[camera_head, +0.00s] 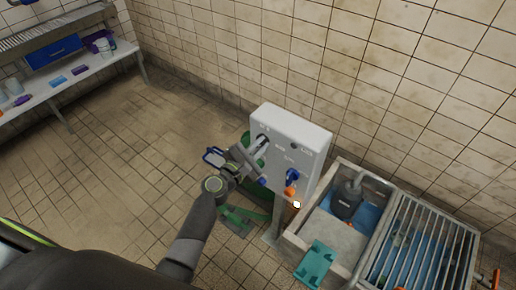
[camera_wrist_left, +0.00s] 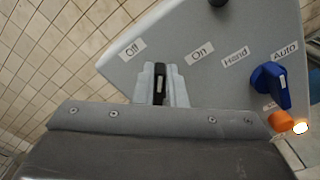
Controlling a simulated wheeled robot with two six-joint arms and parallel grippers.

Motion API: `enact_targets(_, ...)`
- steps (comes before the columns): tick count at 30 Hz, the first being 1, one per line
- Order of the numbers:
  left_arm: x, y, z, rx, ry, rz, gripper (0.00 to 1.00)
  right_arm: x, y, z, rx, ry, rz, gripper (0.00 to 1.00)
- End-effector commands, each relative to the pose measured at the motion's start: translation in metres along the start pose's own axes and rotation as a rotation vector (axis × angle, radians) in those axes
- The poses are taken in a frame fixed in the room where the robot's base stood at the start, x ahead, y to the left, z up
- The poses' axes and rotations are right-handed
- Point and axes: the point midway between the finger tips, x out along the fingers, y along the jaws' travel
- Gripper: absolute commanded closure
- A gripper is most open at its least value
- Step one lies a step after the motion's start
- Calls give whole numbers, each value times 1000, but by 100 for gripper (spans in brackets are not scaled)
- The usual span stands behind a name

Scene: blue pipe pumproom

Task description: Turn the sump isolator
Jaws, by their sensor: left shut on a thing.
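A grey-white control box (camera_head: 304,132) stands on a post by the tiled wall. In the left wrist view its face (camera_wrist_left: 225,75) carries the labels Off, On, Hand and Auto. My left gripper (camera_head: 260,146) is at the left part of this face. Its two light fingers (camera_wrist_left: 160,84) are shut on a dark isolator handle (camera_wrist_left: 159,80) below and between Off and On. The fingers and the gripper body hide most of the handle. My right gripper is not in view.
A blue selector knob (camera_wrist_left: 271,86) sits below Hand and Auto, with an orange lamp (camera_wrist_left: 284,118) beneath it. Right of the box is an open sump (camera_head: 331,222) with a dark pump (camera_head: 348,200) and a metal grating (camera_head: 420,240). A bench (camera_head: 85,68) stands far left; the floor between is mostly clear.

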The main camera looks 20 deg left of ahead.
Motion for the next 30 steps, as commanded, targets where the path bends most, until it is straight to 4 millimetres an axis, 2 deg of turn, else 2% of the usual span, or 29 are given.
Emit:
enact_targets(1, 0, -4, -3, 44, -1, 1, 100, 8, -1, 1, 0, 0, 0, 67)
enact_targets(18, 0, -16, -7, 570, -1, 0, 100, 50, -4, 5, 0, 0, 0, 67)
enact_targets(30, 0, -19, -9, 800, 0, -1, 100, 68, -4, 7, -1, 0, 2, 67)
